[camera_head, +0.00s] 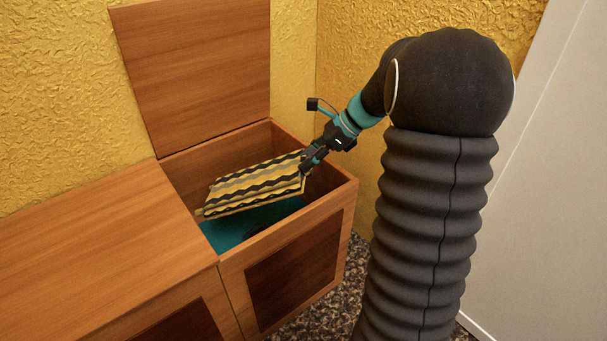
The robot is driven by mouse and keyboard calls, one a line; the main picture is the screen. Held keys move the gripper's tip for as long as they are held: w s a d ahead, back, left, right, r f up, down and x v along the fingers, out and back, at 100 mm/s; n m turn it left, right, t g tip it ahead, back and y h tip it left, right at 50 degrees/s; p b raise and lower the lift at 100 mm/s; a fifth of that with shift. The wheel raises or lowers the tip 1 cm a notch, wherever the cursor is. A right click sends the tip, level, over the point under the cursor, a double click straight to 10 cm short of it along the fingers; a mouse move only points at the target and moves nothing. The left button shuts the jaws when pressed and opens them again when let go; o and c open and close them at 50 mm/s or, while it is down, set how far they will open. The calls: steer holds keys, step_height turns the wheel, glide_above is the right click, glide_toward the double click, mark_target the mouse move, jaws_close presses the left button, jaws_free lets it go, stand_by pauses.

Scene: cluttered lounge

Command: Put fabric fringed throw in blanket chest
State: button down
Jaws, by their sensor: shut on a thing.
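The fringed throw (252,187) is a flat folded piece with wavy yellow, black and pale stripes. It is tilted and sits within the opening of the blanket chest (287,238), which is wooden with its lid (195,65) standing open against the wall. My gripper (309,163) is shut on the right end of the throw, over the inside of the chest. The fingertips are small and partly hidden by the throw. A teal surface (232,226) shows inside the chest below the throw. I cannot tell whether the throw touches it.
A closed wooden top (95,235) adjoins the chest on the left. Yellow textured walls (50,90) stand behind. A pale panel (550,190) is at right, with speckled floor (335,295) in front.

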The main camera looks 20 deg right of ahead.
mark_target(305, 175)
steer(key=shift+w+a+f, duration=0.4)
steer(key=shift+w, duration=0.05)
steer(key=shift+f+b, duration=0.55)
steer(key=shift+f, duration=2.05)
steer(key=c, duration=0.6)
jaws_free()
steer(key=shift+c, duration=0.2)
steer(key=shift+r, duration=0.1)
